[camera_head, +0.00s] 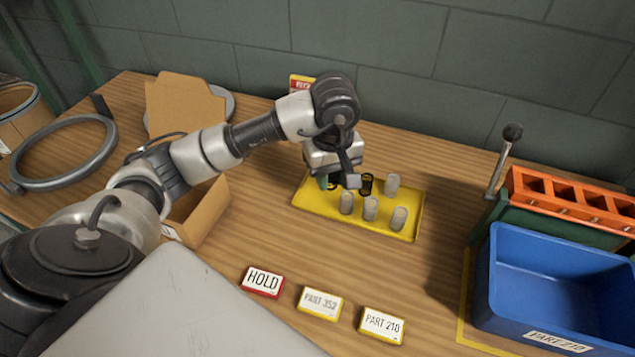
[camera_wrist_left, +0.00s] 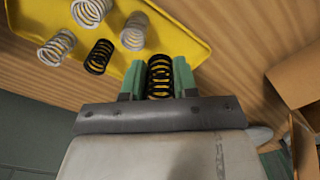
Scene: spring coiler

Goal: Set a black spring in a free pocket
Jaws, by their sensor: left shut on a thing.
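My left gripper (camera_head: 335,183) is low over the left part of the yellow tray (camera_head: 405,232). In the left wrist view its green fingers (camera_wrist_left: 159,80) are shut on a black spring (camera_wrist_left: 160,68), which stands between them. In the head view the gripper mostly hides this spring. A second black spring (camera_head: 366,184) stands in the tray to the right of the gripper and also shows in the left wrist view (camera_wrist_left: 99,56). An orange rack (camera_head: 570,196) with a row of square pockets is at the right. The pockets that show look empty, but their depths are dark. My right gripper is not in view.
Several grey springs (camera_head: 399,219) stand in the tray close to the gripper. A blue bin (camera_head: 555,290) stands before the rack, and an upright lever (camera_head: 503,160) rises at its left. An open cardboard box (camera_head: 205,215) is left of the tray. Wood between tray and rack is clear.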

